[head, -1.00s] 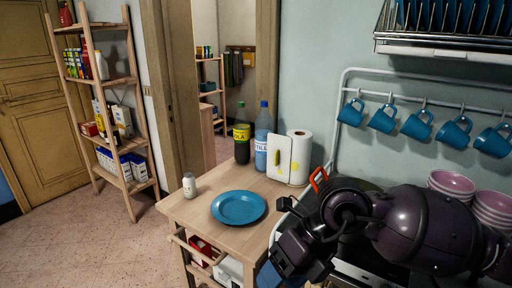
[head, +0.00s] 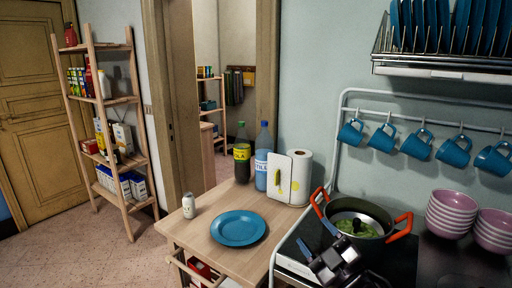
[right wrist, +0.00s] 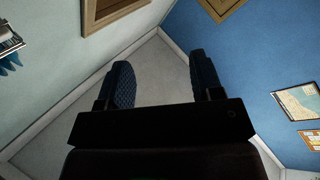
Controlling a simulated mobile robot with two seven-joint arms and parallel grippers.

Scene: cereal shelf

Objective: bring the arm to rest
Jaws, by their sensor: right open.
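My right gripper (head: 320,247) shows at the bottom of the head view, in front of the pot on the stove. In the right wrist view its two dark fingers (right wrist: 157,88) stand wide apart with nothing between them. My left gripper is in neither view.
A pot with orange handles (head: 359,222) stands on the stove, close behind my right gripper in the picture. A wooden table (head: 203,234) holds a blue plate (head: 238,228), a white shaker, bottles and a paper roll. Pink bowls (head: 451,214) stand right. Blue mugs (head: 417,145) hang above.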

